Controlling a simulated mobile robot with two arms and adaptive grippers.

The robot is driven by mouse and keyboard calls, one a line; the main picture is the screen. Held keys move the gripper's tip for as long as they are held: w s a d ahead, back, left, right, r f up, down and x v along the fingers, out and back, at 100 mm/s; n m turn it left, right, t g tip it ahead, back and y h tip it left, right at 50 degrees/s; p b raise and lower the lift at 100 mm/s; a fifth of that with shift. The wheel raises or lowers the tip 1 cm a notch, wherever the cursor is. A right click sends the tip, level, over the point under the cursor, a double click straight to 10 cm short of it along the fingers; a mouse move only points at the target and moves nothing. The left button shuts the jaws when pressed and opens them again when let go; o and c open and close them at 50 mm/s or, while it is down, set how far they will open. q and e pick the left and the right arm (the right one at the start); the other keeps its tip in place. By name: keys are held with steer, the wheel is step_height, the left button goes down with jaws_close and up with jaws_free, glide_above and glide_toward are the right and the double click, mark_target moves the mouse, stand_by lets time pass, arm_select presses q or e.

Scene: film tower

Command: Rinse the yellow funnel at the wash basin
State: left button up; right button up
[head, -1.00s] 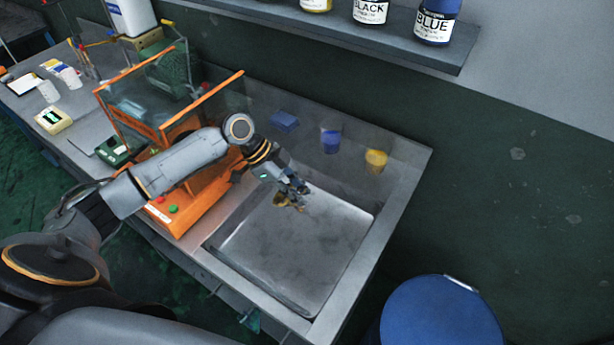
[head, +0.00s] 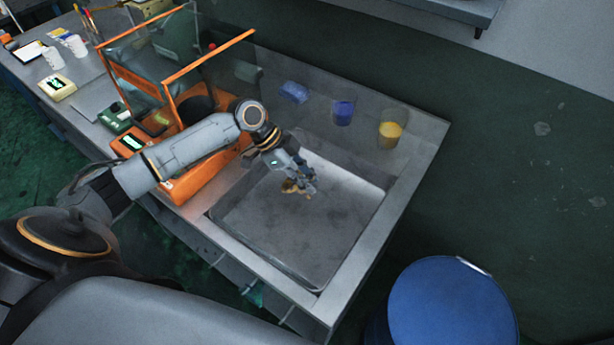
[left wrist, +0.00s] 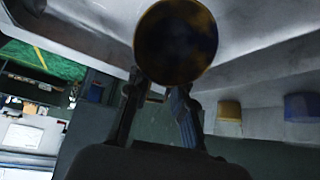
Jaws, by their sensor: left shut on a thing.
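The yellow funnel (head: 290,187) looks small and dark yellow in the head view, partly hidden by my gripper. My left gripper (head: 302,187) is shut on it and holds it over the back part of the grey wash basin (head: 295,240). In the left wrist view the funnel (left wrist: 176,42) shows as a round, dark yellow shape beyond the fingers (left wrist: 158,95). I cannot tell how high it is above the basin floor. My right gripper is not in view.
Blue (head: 343,113) and yellow (head: 390,134) cups and a blue item (head: 294,92) stand behind the basin. An orange-framed clear enclosure (head: 180,110) is left of it. A blue drum (head: 445,305) stands at the right front. The basin's front is clear.

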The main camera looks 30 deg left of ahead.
arm_select(q)
steer(key=shift+f+b, duration=2.3)
steer(key=shift+f, duration=0.95)
steer(key=shift+r, duration=0.15)
steer(key=shift+r+p, duration=0.55)
steer(key=shift+p, duration=0.05)
step_height(320, 180, up, 12)
steer(key=p, duration=0.9)
steer(key=shift+f+p, duration=0.15)
steer(key=shift+p, duration=0.15)
stand_by(1.4)
step_height(320, 180, up, 4)
steer(key=p, duration=0.3)
stand_by(0.4)
